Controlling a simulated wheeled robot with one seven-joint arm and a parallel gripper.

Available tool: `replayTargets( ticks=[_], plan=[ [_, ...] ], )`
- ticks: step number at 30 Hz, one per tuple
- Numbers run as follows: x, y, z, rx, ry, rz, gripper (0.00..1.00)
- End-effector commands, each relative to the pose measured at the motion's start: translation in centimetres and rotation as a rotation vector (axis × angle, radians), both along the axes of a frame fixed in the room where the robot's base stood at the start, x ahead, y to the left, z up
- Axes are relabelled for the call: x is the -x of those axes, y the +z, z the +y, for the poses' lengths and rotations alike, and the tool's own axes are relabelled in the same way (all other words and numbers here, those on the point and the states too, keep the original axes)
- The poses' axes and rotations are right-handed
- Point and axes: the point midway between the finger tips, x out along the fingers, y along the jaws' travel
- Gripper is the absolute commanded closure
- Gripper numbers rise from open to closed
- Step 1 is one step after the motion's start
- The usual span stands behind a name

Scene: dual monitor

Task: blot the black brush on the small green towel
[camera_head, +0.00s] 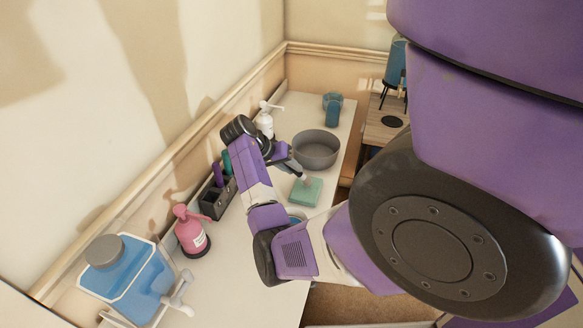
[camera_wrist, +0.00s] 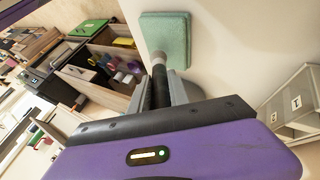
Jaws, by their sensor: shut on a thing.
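The small green towel (camera_head: 307,194) lies folded flat on the white counter, just beyond my forearm. In the wrist view the towel (camera_wrist: 178,40) is straight ahead of the fingertips. My gripper (camera_head: 289,161) is shut on the black brush (camera_wrist: 160,88), which points out from between the fingers (camera_wrist: 165,95). The brush's pale, brownish head (camera_wrist: 158,58) overlaps the near edge of the towel in the wrist view. In the head view the brush end shows over the towel's far edge; I cannot tell whether it touches.
A grey bowl (camera_head: 317,150) stands just behind the gripper. A white pump bottle (camera_head: 265,124) and a blue cup (camera_head: 333,113) stand farther back. A dark organizer (camera_head: 216,202), a pink pump bottle (camera_head: 190,233) and a large blue jug (camera_head: 130,276) line the wall side.

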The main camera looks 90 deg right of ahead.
Motion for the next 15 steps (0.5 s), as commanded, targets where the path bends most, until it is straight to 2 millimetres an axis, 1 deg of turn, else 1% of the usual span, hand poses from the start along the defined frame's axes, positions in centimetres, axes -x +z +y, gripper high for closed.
replayTargets(
  ticks=[15],
  plan=[
    [0.00, -0.61, 0.01, 0.000, 0.000, 0.000, 1.00]
  ],
)
